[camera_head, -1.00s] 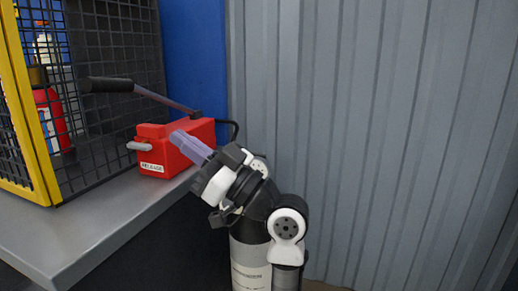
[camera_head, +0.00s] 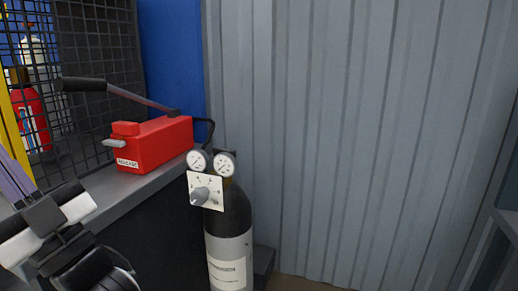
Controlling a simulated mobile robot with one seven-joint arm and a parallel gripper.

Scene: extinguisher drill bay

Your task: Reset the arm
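My gripper (camera_head: 12,182) is at the lower left of the head view, with its purple fingers pointing up and left, cut by the picture's left edge. I cannot tell whether the fingers are apart. My arm's wrist links fill the lower left corner. A red box (camera_head: 155,144) with a label reading "RELEASE" sits on the bench at the right of the gripper, apart from it. A black-gripped lever (camera_head: 90,86) on the box slopes up to the left. A grey lever stub (camera_head: 114,143) sticks out of the box's left end.
A gas cylinder (camera_head: 229,230) with two gauges (camera_head: 211,162) and a knob plate (camera_head: 205,191) stands right of the grey bench (camera_head: 120,185). A mesh cage (camera_head: 97,45) holds a red extinguisher (camera_head: 30,120).

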